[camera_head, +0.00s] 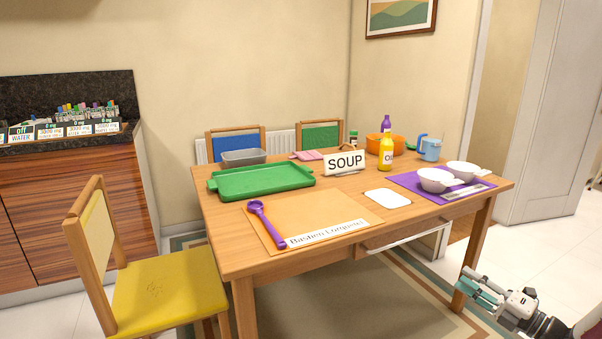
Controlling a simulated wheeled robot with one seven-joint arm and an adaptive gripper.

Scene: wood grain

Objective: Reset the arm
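My gripper (474,287) shows at the lower right, to the right of the table's front right leg in the picture and below the tabletop. Its teal fingers point left, and part of my arm runs off the lower right edge. I see nothing held between the fingers. The view is too small to tell how far apart the fingertips are. The gripper appears apart from the wooden table (230,258).
A yellow chair (165,290) stands left. Floor right of the table looks clear.

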